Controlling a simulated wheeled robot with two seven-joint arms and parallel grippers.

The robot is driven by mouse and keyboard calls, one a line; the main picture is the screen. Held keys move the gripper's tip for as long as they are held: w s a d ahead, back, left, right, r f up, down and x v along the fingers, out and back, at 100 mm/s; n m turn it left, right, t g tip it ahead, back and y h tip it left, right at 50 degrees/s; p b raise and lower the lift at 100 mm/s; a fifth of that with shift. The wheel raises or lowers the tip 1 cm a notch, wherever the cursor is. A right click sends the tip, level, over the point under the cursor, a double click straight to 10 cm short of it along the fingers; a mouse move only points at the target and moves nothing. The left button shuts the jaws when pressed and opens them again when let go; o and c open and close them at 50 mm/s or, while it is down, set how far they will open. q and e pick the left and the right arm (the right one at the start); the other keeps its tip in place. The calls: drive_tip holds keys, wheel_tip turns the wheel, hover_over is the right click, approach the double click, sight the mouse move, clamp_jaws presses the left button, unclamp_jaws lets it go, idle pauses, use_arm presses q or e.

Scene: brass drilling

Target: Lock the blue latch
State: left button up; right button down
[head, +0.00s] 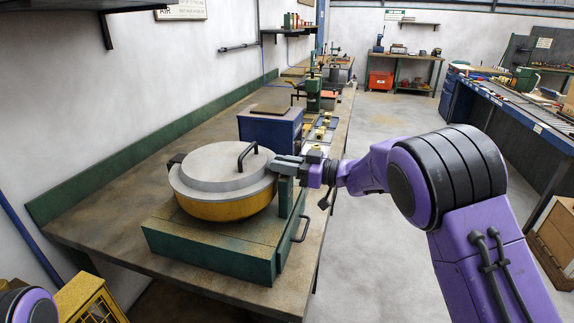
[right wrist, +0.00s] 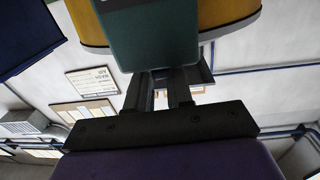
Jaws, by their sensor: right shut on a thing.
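A round yellow pot (head: 225,208) with a grey lid (head: 215,172) and a black handle sits on a green base (head: 208,250) on the workbench. The lid lies on the pot's rim. My right gripper (head: 285,165) is at the pot's right edge, just above a green upright post (head: 285,195). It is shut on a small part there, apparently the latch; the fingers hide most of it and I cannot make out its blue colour. In the right wrist view, the fingers (right wrist: 160,90) reach behind a green block (right wrist: 158,38), with the yellow pot (right wrist: 220,20) beyond. My left gripper is out of view.
A blue box (head: 270,130) stands behind the pot on the workbench (head: 110,205). Green tools and small yellow parts line the bench beyond. A wall runs along the left. The floor (head: 385,130) is open to the right.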

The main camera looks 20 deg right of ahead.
drive_tip(key=shift+a+n+g+y+b, duration=0.1)
drive_tip(key=shift+n+g+y+b, duration=0.25)
drive_tip(key=shift+n+g+y, duration=0.9)
drive_tip(key=shift+g+h, duration=0.25)
drive_tip(key=shift+g, duration=0.2)
drive_tip(key=c, duration=1)
unclamp_jaws()
drive_tip(key=shift+s, duration=0.1)
drive_tip(key=shift+s+d+f, duration=0.1)
drive_tip(key=shift+d, duration=0.3)
drive_tip(key=b+v, duration=0.3)
drive_tip(key=v, duration=0.6)
drive_tip(key=shift+s+d, duration=0.2)
drive_tip(key=shift+d, duration=0.05)
